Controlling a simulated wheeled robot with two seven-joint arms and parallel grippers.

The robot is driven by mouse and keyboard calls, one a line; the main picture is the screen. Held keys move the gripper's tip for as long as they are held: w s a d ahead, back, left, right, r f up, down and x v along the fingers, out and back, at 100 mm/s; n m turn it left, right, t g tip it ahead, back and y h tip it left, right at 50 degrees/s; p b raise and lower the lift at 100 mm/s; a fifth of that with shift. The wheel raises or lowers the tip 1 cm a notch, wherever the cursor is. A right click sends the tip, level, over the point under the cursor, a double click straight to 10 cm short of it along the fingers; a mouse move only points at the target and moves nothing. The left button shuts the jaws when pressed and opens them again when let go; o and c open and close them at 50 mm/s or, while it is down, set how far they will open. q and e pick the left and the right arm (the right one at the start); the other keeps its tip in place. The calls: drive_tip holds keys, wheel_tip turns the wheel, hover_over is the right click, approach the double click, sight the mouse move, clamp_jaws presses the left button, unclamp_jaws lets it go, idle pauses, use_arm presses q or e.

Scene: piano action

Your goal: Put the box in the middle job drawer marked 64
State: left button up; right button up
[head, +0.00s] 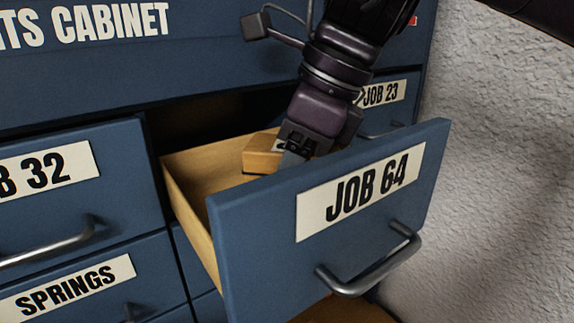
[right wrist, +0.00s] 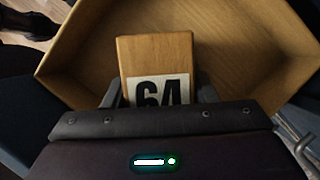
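The middle drawer marked JOB 64 (head: 258,240) is pulled open, with its wooden inside showing. The light wooden box (head: 260,152) is inside the drawer's walls, partly hidden by my gripper and the drawer front. In the right wrist view the box (right wrist: 157,52) shows a white label reading 64, its lower part cut off by my gripper body. My right gripper (head: 291,155) reaches down into the drawer from above. Its fingers (right wrist: 160,92) stand close on either side of the box; whether they press on it is unclear. Whether the box rests on the drawer floor is hidden. My left gripper is not in view.
Closed drawers marked JOB 32 (head: 60,210) and SPRINGS (head: 75,288) are at the left. A rough pale wall (head: 500,170) stands close on the right. The drawer's left part is bare.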

drive_tip(key=o, duration=0.4)
drive_tip(key=shift+a, duration=0.1)
drive_tip(key=v, duration=1.1)
drive_tip(key=shift+r, duration=0.4)
drive_tip(key=shift+d+r, duration=0.15)
drive_tip(key=shift+d, duration=0.05)
